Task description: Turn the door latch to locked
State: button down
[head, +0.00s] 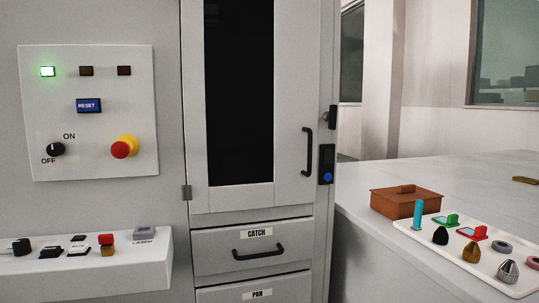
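The grey cabinet door (290,130) with a tall dark window (239,90) appears shut in the head view. A black vertical handle (307,152) is on its right side. Just right of the handle, on the cabinet's right edge, is a black latch plate (327,155) with a round blue part (327,177) near its bottom. Its setting is too small to read. Another small black fitting (333,118) sits above it. My gripper is not in view.
A control panel (95,170) with a lit green lamp, a RESET button and a red stop button is at left. Small parts stand on a ledge (130,275) below. Drawers (215,262) are under the door. At right, a worktop (450,170) holds a brown box (385,202) and a white tray (475,225).

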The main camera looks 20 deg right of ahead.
aim_at(331, 116)
jog(key=i+j+z, duration=0.1)
jog(key=i, duration=0.4)
jog(key=i+j+z, duration=0.1)
jog(key=i+j, duration=0.15)
jog(key=i, duration=0.2)
